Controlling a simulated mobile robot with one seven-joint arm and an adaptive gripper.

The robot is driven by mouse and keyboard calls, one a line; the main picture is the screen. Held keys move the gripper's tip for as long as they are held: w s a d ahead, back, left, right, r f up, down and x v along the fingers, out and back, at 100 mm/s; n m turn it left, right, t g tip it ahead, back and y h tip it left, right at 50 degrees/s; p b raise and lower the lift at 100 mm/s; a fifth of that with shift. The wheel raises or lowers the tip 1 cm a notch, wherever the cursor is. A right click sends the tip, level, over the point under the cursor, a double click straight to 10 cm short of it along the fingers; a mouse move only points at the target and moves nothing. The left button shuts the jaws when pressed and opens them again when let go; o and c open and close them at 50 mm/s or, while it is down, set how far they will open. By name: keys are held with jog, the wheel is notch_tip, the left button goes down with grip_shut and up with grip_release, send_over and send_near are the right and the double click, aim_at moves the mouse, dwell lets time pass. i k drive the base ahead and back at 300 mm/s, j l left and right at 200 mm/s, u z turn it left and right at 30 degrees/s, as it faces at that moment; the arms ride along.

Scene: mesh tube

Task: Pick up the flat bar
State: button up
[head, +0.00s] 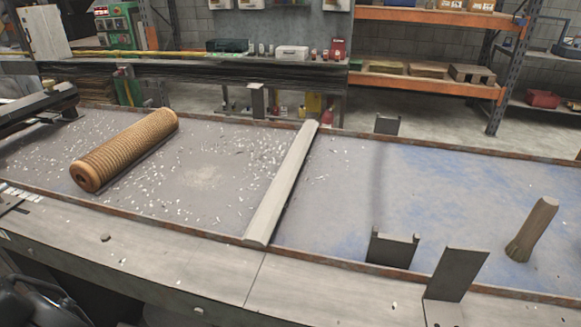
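The flat bar is most likely the long pale grey bar (282,186) in the middle of the head view. It lies slantwise across the shallow workbench bed, its near end close to the front rim and its far end close to the back rim. Its top looks flat with rounded edges. Nothing is touching it from above. My gripper cannot be made out in this view.
A brown ribbed mesh tube (125,150) lies on the bed (340,230) at left, among scattered white chips. Grey upright brackets (393,250) and (455,275) stand near the front rim. Orange shelving (430,82) is behind.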

aim_at(259, 234)
jog(key=k+j+z, duration=0.2)
jog(key=j, duration=0.15)
jog(key=j+z, duration=0.25)
jog(key=j, duration=0.15)
jog(key=k+j+z, duration=0.45)
jog(key=j, duration=0.15)
jog(key=i, duration=1.05)
